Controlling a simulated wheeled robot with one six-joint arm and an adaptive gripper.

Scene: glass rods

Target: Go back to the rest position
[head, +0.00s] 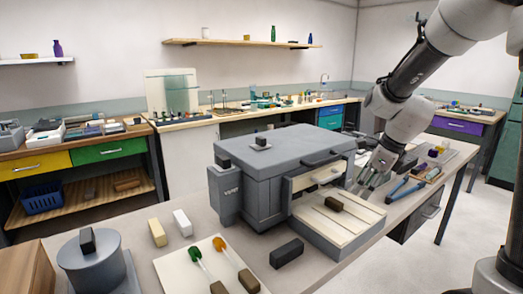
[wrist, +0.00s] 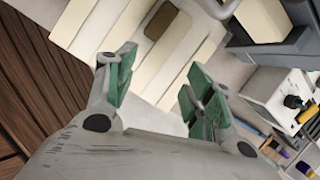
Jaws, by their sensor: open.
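My gripper (head: 368,180) is at the right end of the grey machine (head: 285,165), beside its pulled-out pale tray (head: 345,222). In the wrist view my gripper (wrist: 158,82) shows two green-padded fingers spread apart, with nothing between them. A dark brown block (head: 333,204) lies on the tray; a brown block also shows beyond the fingers in the wrist view (wrist: 161,20).
A grey round pot (head: 90,262) stands front left. Yellow (head: 157,232) and white (head: 182,222) blocks and a dark block (head: 286,253) are near the machine. Blue-handled pliers (head: 405,188) and small items lie right of the gripper. Open air shows above the table.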

